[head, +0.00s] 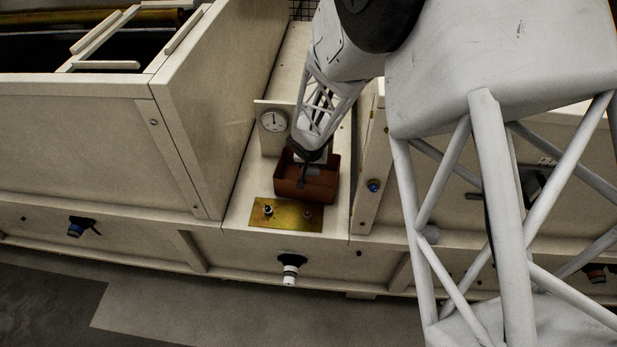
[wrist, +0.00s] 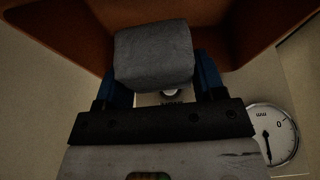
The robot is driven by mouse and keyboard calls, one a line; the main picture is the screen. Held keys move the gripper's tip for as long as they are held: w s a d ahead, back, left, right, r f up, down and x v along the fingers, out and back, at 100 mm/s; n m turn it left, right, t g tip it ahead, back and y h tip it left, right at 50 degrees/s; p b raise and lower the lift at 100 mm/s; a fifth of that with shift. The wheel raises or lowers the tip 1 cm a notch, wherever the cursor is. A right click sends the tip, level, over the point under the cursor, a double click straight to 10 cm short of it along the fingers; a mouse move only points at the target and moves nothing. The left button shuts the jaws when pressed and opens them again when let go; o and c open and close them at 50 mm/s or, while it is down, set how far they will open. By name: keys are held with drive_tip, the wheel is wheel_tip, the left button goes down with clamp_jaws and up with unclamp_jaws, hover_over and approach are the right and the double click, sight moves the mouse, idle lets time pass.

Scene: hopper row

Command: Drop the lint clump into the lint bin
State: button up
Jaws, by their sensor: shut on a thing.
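The lint clump (wrist: 153,55) is a grey, rounded block in the wrist view, between the two blue fingers. My gripper (wrist: 160,84) is shut on it. The lint bin is a reddish-brown open box (head: 318,193) on the narrow ledge in the middle of the head view. Its brown walls (wrist: 248,30) also show around the clump in the wrist view. In the head view my gripper (head: 307,174) is at the bin's mouth, over its opening. The bin's floor is partly hidden by my gripper, and I cannot tell how deep the clump is.
A round dial gauge (head: 273,121) stands on an upright panel behind the bin; it also shows in the wrist view (wrist: 271,134). A brass plate (head: 287,215) with two knobs lies in front of the bin. Tall cream hopper walls (head: 215,110) rise on the left, with another panel close on the right.

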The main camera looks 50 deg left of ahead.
idle(0.3)
drive_tip(key=o, duration=1)
drive_tip(key=shift+c, duration=0.2)
drive_tip(key=shift+v, duration=3.85)
drive_tip(key=shift+d, duration=0.15)
